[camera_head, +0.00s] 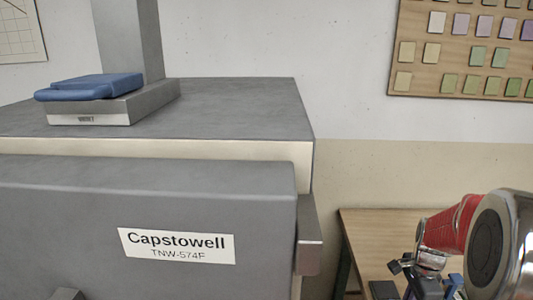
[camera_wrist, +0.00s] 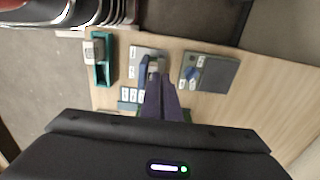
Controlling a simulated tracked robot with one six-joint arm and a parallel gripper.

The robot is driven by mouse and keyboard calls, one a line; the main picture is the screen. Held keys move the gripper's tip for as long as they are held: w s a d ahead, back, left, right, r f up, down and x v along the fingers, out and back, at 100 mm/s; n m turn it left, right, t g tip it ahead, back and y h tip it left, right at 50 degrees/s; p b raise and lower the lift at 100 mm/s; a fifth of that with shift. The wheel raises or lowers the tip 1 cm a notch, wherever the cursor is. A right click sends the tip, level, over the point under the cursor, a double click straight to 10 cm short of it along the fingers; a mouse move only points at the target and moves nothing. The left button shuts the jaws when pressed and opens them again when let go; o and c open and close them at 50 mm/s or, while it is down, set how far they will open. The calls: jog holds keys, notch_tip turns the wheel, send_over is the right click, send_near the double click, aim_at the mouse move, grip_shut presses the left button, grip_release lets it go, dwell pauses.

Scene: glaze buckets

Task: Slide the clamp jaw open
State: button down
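In the wrist view, a small fixture with a grey plate, white labels and a blue upright part (camera_wrist: 144,77) stands on the wooden table (camera_wrist: 270,85); it looks like the clamp. My gripper (camera_wrist: 159,76) points at it with two dark narrow fingers close together. The fingertips are over or beside a small grey block (camera_wrist: 155,66), beside the blue part. The fingers hide part of the fixture, and I cannot tell whether they touch or hold the block. In the head view, my arm covers most of the table at lower right, and the clamp is not clear there.
In the wrist view, a teal tray (camera_wrist: 102,81) lies left and a grey plate with a blue piece (camera_wrist: 216,73) right. Labelled white tiles (camera_wrist: 130,96) lie near the fingers. The table's right is clear. A big grey Capstowell machine (camera_head: 120,205) fills the head view's left.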

jog(key=shift+s+f, duration=0.35)
jog(key=shift+f, duration=0.2)
jog(key=shift+s+a, duration=0.1)
jog(key=shift+s, duration=0.5)
jog(key=shift+w+r, duration=0.15)
jog(key=shift+r, duration=1.1)
jog(key=shift+w+r, duration=0.2)
jog(key=shift+r, duration=1)
jog(key=shift+w+r, duration=0.15)
jog(key=shift+r, duration=1.1)
jog(key=shift+n, duration=0.8)
jog(key=shift+s+a+f+n, duration=0.3)
jog(key=shift+s+f+n, duration=0.35)
jog(key=shift+n, duration=0.45)
jog(key=s+a+r+n+t, duration=0.2)
jog(key=s+a+r+n, duration=0.4)
jog(key=a, duration=0.4)
jog(key=s+a+r+n+t, duration=0.3)
jog(key=s+a+r+n, duration=0.4)
jog(key=a, duration=0.4)
jog(key=shift+s+a+n, duration=0.15)
jog(key=shift+n, duration=0.75)
